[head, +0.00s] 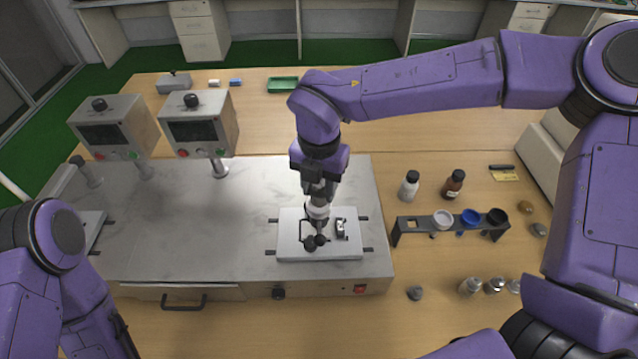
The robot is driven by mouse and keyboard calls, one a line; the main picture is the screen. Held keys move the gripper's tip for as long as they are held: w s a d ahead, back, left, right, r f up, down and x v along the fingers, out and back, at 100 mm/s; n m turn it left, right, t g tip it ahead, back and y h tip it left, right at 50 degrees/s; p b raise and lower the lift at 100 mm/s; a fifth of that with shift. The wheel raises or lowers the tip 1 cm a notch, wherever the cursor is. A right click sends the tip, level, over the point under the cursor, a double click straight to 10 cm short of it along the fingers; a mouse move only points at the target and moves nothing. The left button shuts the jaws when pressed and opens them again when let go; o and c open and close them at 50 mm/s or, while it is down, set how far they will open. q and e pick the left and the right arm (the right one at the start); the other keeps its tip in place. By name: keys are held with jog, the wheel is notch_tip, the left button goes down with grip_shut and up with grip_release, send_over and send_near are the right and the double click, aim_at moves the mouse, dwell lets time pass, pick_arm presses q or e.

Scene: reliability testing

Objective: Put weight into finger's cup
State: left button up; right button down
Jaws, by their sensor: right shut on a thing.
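My right gripper (318,190) points down over the white plate (290,250) on the steel bench machine. It is shut on a small pale, silvery thing (318,211), which looks like a weight; the gripper partly covers it. Just below is the dark finger mechanism (315,242) with black knobs on the plate. The finger's cup is not clearly distinguishable, and I cannot tell whether the held thing touches it. Only purple links of my left arm show at the lower left; its gripper is out of view.
A grey rack (412,226) holds white, blue and black cups. A white bottle (409,186) and a brown bottle (453,184) stand behind it. Two display boxes (200,125) rise at left.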

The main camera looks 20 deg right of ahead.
jog(key=shift+s+r, duration=0.1)
jog(key=shift+s, duration=0.15)
jog(key=shift+w, duration=0.25)
jog(key=shift+s, duration=0.2)
jog(key=shift+w+f+b, duration=0.45)
jog(key=shift+f+b, duration=0.05)
jog(key=shift+f, duration=0.3)
jog(key=shift+s, duration=0.1)
jog(key=shift+f+b, duration=0.35)
jog(key=shift+f, duration=0.2)
jog(key=shift+f, duration=0.2)
